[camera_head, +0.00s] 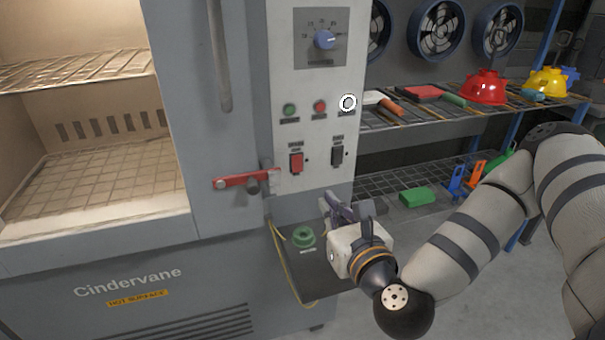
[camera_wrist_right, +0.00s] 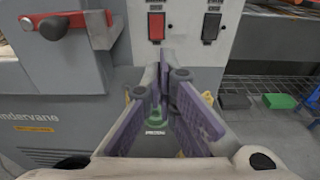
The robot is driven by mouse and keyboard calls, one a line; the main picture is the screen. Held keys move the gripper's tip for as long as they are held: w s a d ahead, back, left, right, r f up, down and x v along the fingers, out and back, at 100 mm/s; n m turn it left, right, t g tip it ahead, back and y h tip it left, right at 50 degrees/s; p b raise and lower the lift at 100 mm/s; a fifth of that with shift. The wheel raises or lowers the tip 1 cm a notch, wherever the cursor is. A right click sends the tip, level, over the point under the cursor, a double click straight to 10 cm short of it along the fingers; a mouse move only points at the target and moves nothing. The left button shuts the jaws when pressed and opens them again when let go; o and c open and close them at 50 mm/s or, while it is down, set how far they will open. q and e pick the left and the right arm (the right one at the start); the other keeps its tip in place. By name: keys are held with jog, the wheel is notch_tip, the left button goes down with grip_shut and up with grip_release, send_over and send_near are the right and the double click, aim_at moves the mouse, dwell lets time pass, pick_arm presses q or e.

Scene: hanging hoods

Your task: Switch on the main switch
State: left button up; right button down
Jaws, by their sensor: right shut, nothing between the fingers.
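Two switches sit low on the oven's light control panel (camera_head: 318,85): a red switch (camera_head: 296,163) on the left and a black switch (camera_head: 337,155) on the right. The small labels above them are too blurred to read, so I cannot tell which is the main one. Both also show in the right wrist view, the red switch (camera_wrist_right: 156,27) and the black switch (camera_wrist_right: 211,27). My right gripper (camera_head: 343,208) is below the panel, apart from both switches. Its purple-padded fingers (camera_wrist_right: 167,65) are shut and empty, pointing toward the panel. My left gripper is out of view.
A red lever handle (camera_head: 243,179) juts out left of the switches. Above are a blue dial (camera_head: 324,39), a green button (camera_head: 290,110) and a red button (camera_head: 320,107). A green knob (camera_head: 304,238) sits on a low ledge. Shelves (camera_head: 450,127) with helmets and tools stand right.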

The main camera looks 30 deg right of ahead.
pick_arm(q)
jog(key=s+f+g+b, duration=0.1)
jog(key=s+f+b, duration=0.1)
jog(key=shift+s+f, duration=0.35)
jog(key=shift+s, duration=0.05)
pick_arm(e)
send_near(299, 170)
jog(key=x, duration=0.7)
jog(key=shift+d, duration=0.1)
